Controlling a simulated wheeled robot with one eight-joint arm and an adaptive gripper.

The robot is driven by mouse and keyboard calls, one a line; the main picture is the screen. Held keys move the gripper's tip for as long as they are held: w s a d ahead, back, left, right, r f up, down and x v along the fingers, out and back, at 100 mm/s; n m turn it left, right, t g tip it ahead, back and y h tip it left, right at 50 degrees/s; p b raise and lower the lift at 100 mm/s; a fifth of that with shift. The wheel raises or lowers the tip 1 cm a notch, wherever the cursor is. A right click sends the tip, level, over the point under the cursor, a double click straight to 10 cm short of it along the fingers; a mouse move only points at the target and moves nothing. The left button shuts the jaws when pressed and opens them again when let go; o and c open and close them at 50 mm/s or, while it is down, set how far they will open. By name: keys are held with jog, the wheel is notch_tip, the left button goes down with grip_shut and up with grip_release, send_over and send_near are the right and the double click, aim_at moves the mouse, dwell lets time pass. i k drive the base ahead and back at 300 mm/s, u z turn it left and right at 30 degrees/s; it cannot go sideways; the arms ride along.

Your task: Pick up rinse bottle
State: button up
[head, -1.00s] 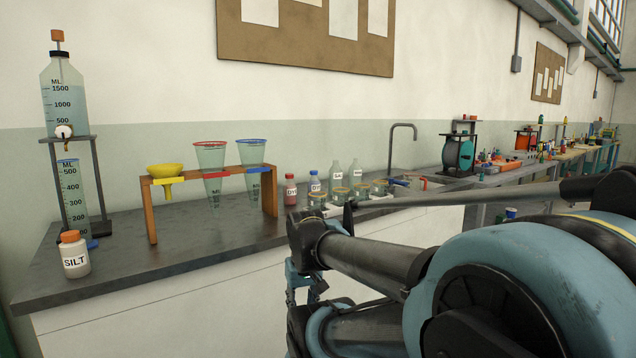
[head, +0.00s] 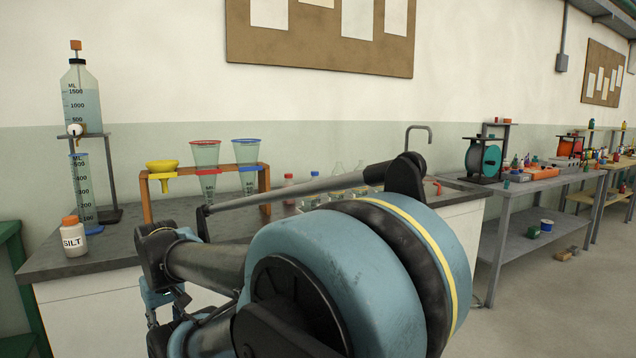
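Small bottles stand at the back of the grey lab bench (head: 100,255), partly hidden behind my arm. One has a red cap (head: 289,178), one a blue cap (head: 314,175), and clear bottles (head: 338,172) stand to their right. Their labels cannot be read now, so I cannot tell which is the rinse bottle. My arm's blue and black links fill the lower middle of the view, in front of the bench. I cannot make out my gripper's fingers in this view.
At the left stand a large graduated bottle (head: 85,102) on a stand, a graduated cylinder (head: 83,190) and a white SILT bottle (head: 73,238). A wooden rack (head: 264,182) holds a yellow funnel (head: 162,168) and two cups. A tap (head: 420,130) rises behind.

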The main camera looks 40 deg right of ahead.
aim_at(360, 166)
jog(key=u, duration=0.55)
jog(key=k, duration=1.55)
jog(key=z, duration=2.15)
jog(key=i, duration=1.15)
jog(key=z, duration=0.05)
